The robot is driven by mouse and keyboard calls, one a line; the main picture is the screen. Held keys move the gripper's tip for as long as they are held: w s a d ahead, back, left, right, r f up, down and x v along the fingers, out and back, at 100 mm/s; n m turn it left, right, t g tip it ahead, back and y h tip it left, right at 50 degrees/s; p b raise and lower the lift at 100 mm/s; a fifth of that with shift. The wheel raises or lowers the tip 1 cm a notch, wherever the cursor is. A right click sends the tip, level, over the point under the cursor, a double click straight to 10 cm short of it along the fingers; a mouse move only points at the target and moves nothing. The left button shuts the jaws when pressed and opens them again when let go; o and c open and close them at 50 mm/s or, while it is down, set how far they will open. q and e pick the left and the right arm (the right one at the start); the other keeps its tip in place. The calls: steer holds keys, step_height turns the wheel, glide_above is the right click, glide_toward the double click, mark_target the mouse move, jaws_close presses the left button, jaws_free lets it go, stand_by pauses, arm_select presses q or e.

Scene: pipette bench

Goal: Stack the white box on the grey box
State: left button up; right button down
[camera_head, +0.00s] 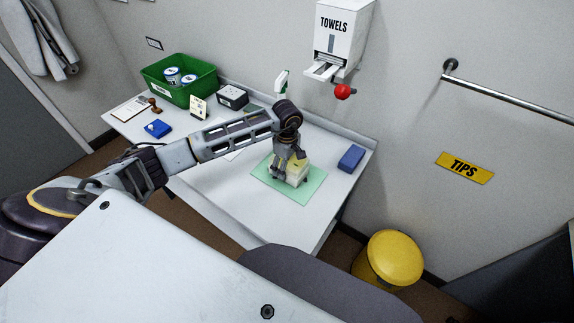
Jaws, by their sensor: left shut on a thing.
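My left gripper (290,172) points down over the pale green mat (309,187), shut on a pale, cream-white box (298,161). The fingers hide much of this box. I take it for the white box. It is low over the mat, and I cannot tell whether it rests on something or hangs just above. A dark grey box (232,98) with a lighter top stands at the back of the bench, left of the gripper. I cannot tell if another grey box is under the held one. My right gripper is out of view.
A green bin (180,95) with tins, a small blue box (158,128) and a clipboard (131,108) are at the left. A spray bottle (281,82) is behind my arm. A blue block (350,158) lies right of the mat. The towel dispenser (341,35) hangs above.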

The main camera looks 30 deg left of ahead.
arm_select(q)
steer(key=shift+f, duration=0.15)
steer(key=o, duration=1.1)
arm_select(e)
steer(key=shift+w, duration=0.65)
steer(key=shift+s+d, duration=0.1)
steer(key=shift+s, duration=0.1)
arm_select(q)
steer(key=shift+r, duration=0.7)
step_height(320, 180, up, 9)
steer(key=shift+r+b, duration=0.15)
steer(key=shift+b, duration=0.25)
steer(key=shift+r, duration=0.75)
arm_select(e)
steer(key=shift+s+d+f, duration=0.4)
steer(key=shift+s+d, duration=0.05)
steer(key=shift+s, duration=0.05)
